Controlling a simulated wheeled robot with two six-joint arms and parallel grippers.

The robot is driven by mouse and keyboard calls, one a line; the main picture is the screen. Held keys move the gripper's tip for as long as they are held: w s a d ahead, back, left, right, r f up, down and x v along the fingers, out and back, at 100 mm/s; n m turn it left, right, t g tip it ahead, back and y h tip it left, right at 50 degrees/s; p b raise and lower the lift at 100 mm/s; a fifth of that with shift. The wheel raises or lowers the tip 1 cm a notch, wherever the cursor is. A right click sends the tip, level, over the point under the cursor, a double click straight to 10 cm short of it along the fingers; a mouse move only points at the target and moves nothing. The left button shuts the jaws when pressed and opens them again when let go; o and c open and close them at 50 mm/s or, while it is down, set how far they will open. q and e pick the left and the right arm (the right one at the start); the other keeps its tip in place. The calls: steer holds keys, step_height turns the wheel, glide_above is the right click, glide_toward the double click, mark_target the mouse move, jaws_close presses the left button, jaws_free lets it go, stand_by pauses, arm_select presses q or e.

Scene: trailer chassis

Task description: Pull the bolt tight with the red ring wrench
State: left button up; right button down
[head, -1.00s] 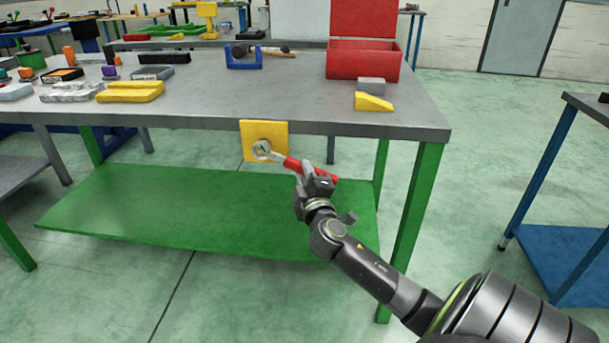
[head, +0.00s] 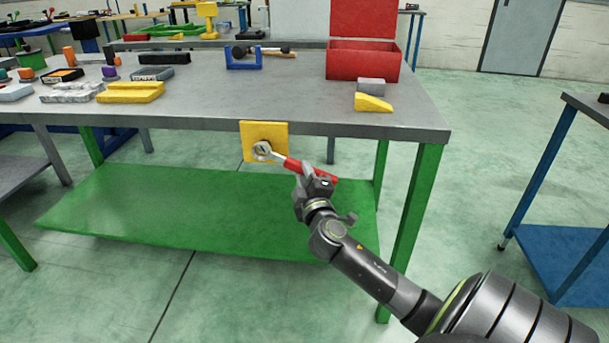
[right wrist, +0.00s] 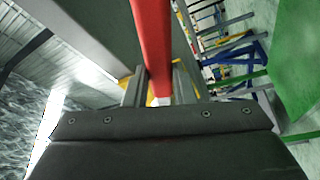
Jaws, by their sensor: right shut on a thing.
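The red ring wrench (head: 291,165) has a red handle and a silver ring end. Its ring end is at the bolt (head: 262,151) on the yellow plate (head: 279,136) at the table's front edge; the ring covers the bolt, and I cannot tell how well it is seated. The handle slopes down to the right. My right gripper (head: 308,180) is shut on the red handle. In the right wrist view the handle (right wrist: 151,40) runs between the two fingers (right wrist: 157,88). My left gripper is not in view.
The grey table (head: 215,95) carries a red box (head: 363,66), a yellow wedge (head: 373,103), a blue holder (head: 243,62) and several other parts. A green shelf (head: 190,215) lies below. A blue-legged table (head: 540,175) stands at right. The floor between the tables is clear.

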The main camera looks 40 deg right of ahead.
steer(key=shift+w+d, duration=0.5)
steer(key=shift+d, duration=0.05)
stand_by(1.1)
steer(key=c, duration=1.8)
jaws_free()
jaws_close()
